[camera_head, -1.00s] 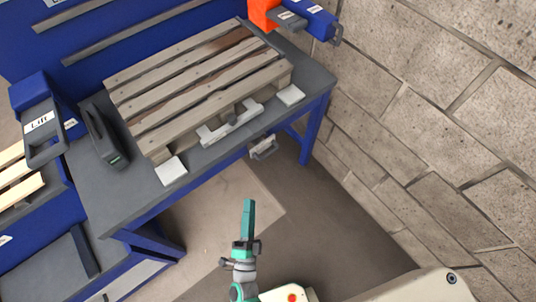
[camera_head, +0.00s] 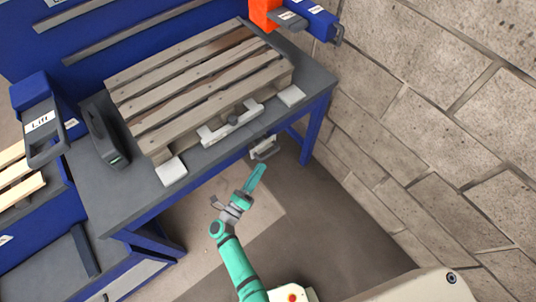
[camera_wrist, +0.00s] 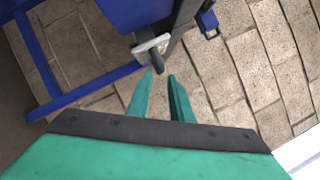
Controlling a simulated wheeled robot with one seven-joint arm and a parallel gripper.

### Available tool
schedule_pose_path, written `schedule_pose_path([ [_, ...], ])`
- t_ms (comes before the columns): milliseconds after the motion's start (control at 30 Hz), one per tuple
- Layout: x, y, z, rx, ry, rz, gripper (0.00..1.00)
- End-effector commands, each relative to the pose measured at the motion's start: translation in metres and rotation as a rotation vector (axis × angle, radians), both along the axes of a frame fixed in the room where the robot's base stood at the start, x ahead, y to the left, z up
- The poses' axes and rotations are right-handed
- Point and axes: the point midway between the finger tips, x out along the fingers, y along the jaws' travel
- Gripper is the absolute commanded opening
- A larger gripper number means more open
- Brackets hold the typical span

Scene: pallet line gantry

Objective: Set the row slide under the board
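A wooden pallet (camera_head: 195,85) of several worn boards lies on the grey bench. A light bar with a dark knob (camera_head: 232,122) sits at its front edge. A pale block with a grey handle (camera_head: 264,149) is at the bench's front edge, below the top; it seems to be the light part with a dark grip (camera_wrist: 153,48) in the wrist view. I cannot tell which is the row slide. My gripper (camera_head: 259,170) is in front of and below the bench edge, near that handle. In the wrist view my gripper (camera_wrist: 161,77) has its fingers apart with nothing between them.
White pads (camera_head: 171,171) (camera_head: 291,95) lie by the pallet's front corners. A dark grey tool (camera_head: 104,135) and a blue unit marked Lift (camera_head: 38,122) stand at the left. A block wall (camera_head: 430,120) closes the right side. The floor before the bench is clear.

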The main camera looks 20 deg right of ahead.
Motion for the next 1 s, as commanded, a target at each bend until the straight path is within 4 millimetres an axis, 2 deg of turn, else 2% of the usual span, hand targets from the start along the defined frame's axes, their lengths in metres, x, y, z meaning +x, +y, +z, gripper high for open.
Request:
schedule_pose_path([
  [200, 0.025, -0.030, 0.009, -0.001, -0.001, -0.002, 0.20],
  [400, 0.041, -0.049, 0.014, -0.001, -0.001, -0.001, 0.20],
  [833, 0.047, -0.056, 0.016, -0.002, 0.000, 0.001, 0.20],
  [867, 0.047, -0.055, 0.016, -0.002, 0.000, 0.001, 0.18],
  [933, 0.047, -0.055, 0.016, -0.002, 0.000, 0.001, 0.01],
  [1000, 0.047, -0.055, 0.016, -0.002, 0.000, 0.001, 0.00],
])
